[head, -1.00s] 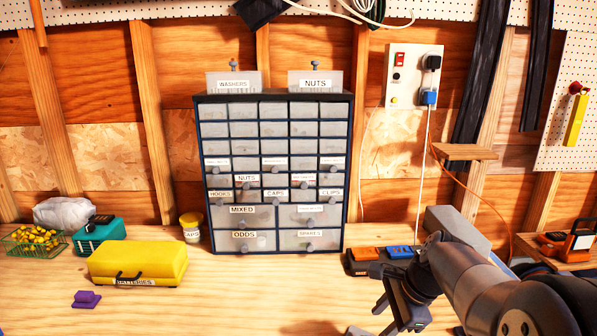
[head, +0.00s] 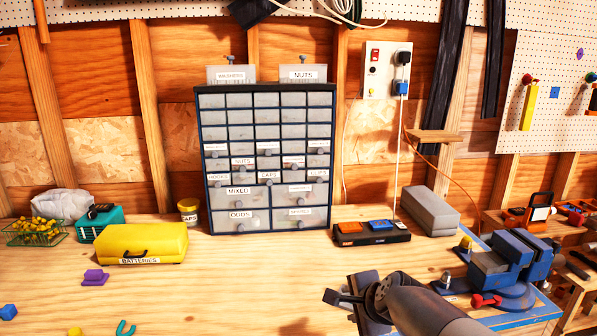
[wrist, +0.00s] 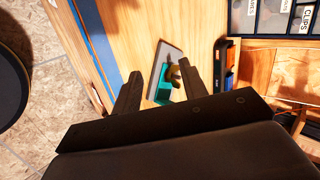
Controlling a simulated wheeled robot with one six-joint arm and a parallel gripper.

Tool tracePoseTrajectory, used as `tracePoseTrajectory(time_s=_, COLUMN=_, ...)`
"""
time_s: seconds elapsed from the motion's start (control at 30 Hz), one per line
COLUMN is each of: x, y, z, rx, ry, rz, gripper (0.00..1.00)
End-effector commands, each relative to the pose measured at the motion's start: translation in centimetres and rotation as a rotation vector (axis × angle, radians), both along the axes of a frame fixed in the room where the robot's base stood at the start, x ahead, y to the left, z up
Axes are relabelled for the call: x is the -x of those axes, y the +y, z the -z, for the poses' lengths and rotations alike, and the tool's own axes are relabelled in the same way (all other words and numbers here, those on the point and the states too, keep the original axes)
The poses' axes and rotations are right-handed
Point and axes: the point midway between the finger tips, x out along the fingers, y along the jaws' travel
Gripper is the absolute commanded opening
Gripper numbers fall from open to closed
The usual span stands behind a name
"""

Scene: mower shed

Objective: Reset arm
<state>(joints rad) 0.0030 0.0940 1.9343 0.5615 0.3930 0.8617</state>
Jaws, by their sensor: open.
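My gripper (head: 345,297) is in the lower middle of the head view, over the front part of the wooden bench (head: 230,285). Its jaws stand apart and nothing shows held in them. In the wrist view the two dark fingers (wrist: 160,88) are spread. Beyond and between them lie a grey flat piece, a teal piece (wrist: 163,90) and a small brownish thing; I cannot tell what these are. My arm comes in from the lower right and hides part of the bench.
A drawer cabinet (head: 265,160) stands at the back. A yellow batteries case (head: 143,244) is at left, a black charger strip (head: 372,235) right of the cabinet. A grey block (head: 430,210) and a blue vise (head: 505,262) stand at right. The bench middle is largely clear.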

Motion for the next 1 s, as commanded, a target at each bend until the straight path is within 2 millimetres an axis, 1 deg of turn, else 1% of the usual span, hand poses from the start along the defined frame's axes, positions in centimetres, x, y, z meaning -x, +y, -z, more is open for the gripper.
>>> tracePoseTrajectory(time_s=0.07, x=-0.1, y=0.3, z=0.3, rx=0.011, ry=-0.035, rz=0.001, gripper=0.41)
tracePoseTrajectory(time_s=0.1, x=-0.8, y=-0.1, z=1.1, rx=0.009, ry=-0.027, rz=0.004, gripper=0.41)
tracePoseTrajectory(time_s=0.3, x=-3.2, y=-1.1, z=3.6, rx=0.009, ry=-0.026, rz=0.005, gripper=0.41)
tracePoseTrajectory(time_s=0.5, x=-5.2, y=-1.9, z=5.4, rx=0.008, ry=-0.026, rz=0.004, gripper=0.41)
tracePoseTrajectory(time_s=0.7, x=-6.2, y=-2.3, z=6.2, rx=0.009, ry=-0.027, rz=0.003, gripper=0.41)
tracePoseTrajectory(time_s=1.0, x=-6.5, y=-2.4, z=6.3, rx=0.008, ry=-0.028, rz=0.002, gripper=0.41)
